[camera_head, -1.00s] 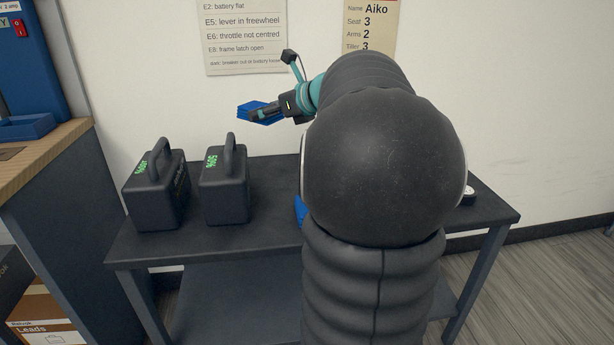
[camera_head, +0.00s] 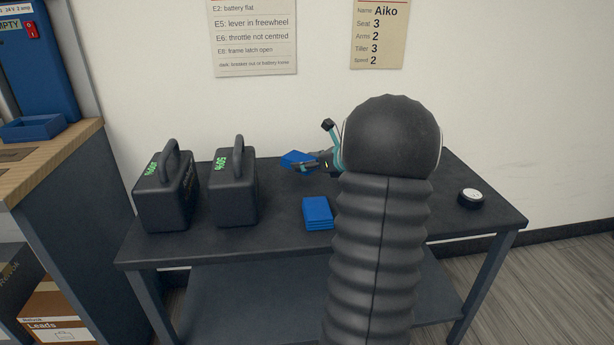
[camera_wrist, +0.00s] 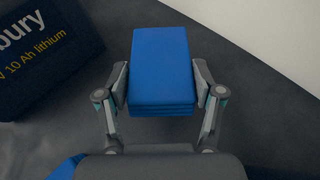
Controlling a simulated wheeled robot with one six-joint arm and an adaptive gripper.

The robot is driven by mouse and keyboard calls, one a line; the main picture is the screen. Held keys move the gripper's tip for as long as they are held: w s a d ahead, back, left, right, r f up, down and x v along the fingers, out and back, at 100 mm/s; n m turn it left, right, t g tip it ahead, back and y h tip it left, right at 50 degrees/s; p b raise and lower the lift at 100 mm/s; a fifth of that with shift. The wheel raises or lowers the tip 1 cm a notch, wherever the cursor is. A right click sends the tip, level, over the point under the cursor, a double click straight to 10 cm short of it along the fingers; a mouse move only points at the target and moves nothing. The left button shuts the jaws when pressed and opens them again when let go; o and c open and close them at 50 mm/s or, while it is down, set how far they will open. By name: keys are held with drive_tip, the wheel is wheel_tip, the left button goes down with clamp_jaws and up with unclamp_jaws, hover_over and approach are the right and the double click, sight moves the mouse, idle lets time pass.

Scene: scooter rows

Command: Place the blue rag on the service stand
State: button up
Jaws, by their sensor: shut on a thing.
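My gripper (camera_head: 308,164) is shut on a folded blue rag (camera_head: 293,158), with one finger on each side of it. The held rag also shows in the wrist view (camera_wrist: 160,65). It is over the rear part of a dark stand (camera_head: 285,245) with a lower shelf; I cannot tell whether it touches the top. A second folded blue rag (camera_head: 317,212) lies on the stand nearer the front, left of my arm. A blue corner of it shows at the lower left of the wrist view (camera_wrist: 66,168).
Two black battery packs with handles, one (camera_head: 165,195) at the left end and one (camera_head: 233,190) beside it, stand left of the held rag. A round gauge (camera_head: 471,197) lies at the right. A wooden-topped bench (camera_head: 60,155) stands left. My arm hides part of the stand.

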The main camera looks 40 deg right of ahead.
sight(307, 182)
drive_tip(key=shift+f, duration=2)
drive_tip(key=shift+f, duration=0.15)
drive_tip(key=o, duration=1)
drive_tip(key=shift+o, duration=0.2)
drive_tip(key=shift+r, duration=0.25)
drive_tip(key=v, duration=0.7)
drive_tip(key=shift+s+d, duration=0.1)
drive_tip(key=shift+s, duration=0.1)
